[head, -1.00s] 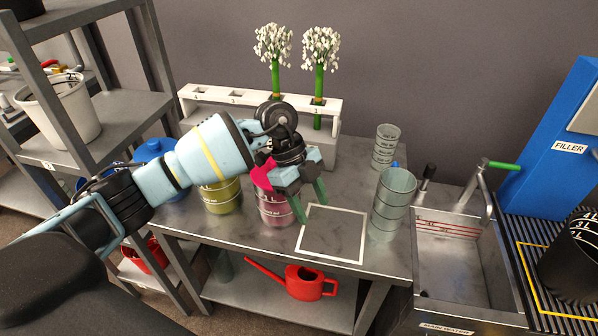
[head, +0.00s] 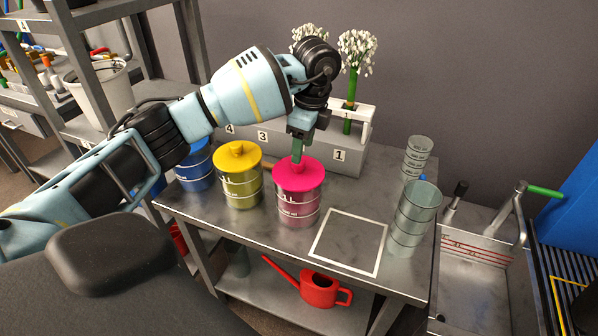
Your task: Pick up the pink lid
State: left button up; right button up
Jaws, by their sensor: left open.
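The pink lid (head: 298,178) sits flat on top of a clear canister with pink contents (head: 297,209), toward the front middle of the metal table. My left gripper (head: 298,150) points down at the lid's centre with green fingers. It is open, and its fingertips are at the lid's knob, which they partly hide. I cannot tell whether they touch it. My right gripper is not in view.
A yellow-lidded canister (head: 239,180) and a blue one (head: 194,167) stand left of the pink one. A white square outline (head: 349,242) on the table is empty. Clear measuring cups (head: 414,214) stand at its right. Behind is a rack with white flowers (head: 357,52).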

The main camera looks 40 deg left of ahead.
aim_at(298, 168)
pick_arm(q)
jog(key=shift+s+a+f, duration=0.1)
jog(key=shift+a+f, duration=0.05)
jog(key=shift+f, duration=0.7)
jog(key=shift+s+a+f, duration=0.1)
jog(key=shift+a+f, duration=0.05)
jog(key=shift+f, duration=0.7)
jog(key=shift+s+a+f, duration=0.1)
jog(key=shift+a+f, duration=0.05)
jog(key=shift+f, duration=0.7)
jog(key=shift+c, duration=0.4)
jog(key=c, duration=1)
